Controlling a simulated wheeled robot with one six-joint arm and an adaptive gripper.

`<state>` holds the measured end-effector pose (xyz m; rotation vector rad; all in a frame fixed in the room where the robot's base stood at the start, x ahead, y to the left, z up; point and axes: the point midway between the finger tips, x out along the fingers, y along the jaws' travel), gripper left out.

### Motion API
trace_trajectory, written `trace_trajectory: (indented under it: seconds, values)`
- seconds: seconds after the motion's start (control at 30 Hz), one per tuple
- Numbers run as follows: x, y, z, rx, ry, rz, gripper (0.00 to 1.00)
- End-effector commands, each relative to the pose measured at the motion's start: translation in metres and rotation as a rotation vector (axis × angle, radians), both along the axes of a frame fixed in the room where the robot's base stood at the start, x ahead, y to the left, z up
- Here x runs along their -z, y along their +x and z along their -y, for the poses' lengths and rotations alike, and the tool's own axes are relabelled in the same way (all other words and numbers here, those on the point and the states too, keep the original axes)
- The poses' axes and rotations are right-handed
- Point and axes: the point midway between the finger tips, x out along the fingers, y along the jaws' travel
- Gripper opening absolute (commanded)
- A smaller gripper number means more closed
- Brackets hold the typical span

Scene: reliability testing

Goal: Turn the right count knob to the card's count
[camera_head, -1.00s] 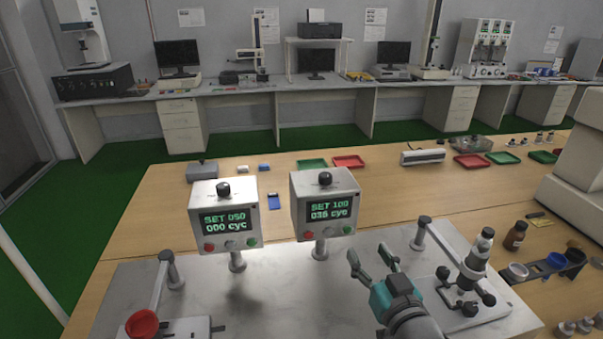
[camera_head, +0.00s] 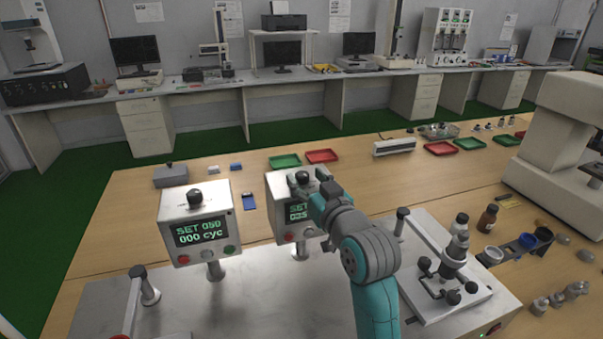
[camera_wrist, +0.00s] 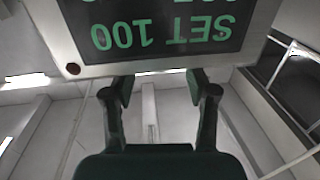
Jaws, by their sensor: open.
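The right counter box (camera_head: 257,190) stands on a post, with a dark knob on its top largely hidden by my gripper. Its screen reads SET 100 upside down in the wrist view (camera_wrist: 165,32); the head view shows part of it. My gripper (camera_head: 307,178) is at the top of this box, its fingers beside the knob. In the wrist view the fingers (camera_wrist: 160,88) are apart with nothing visible between them; whether they touch the knob cannot be told. The left counter box (camera_head: 197,222) shows SET 050 and 000 cyc, with its own black knob (camera_head: 194,196). I cannot make out a readable card.
A steel plate (camera_head: 235,290) lies under the boxes. A fixture with black knobs (camera_head: 455,270) stands right of my arm. A small blue item (camera_head: 249,202) lies behind and between the boxes. Red and green trays (camera_head: 322,156) lie further back.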

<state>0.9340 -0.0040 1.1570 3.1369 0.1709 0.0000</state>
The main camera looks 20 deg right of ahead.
Motion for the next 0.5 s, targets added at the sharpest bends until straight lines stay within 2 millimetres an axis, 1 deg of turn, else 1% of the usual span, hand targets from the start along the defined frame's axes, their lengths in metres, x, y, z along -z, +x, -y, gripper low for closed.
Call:
trace_trajectory:
  seconds: [0.03,0.1,0.2,0.3,0.5]
  values:
    - [0.0,0.008,-0.001,-0.001,0.0,-0.001,0.58]
    - [-0.001,0.016,-0.002,-0.001,0.0,0.001,0.58]
    - [0.0,0.024,-0.003,-0.001,0.0,0.0,0.58]
    - [0.0,0.029,-0.004,0.0,0.0,0.0,0.58]
    - [0.0,0.03,-0.004,0.0,0.0,0.0,0.58]
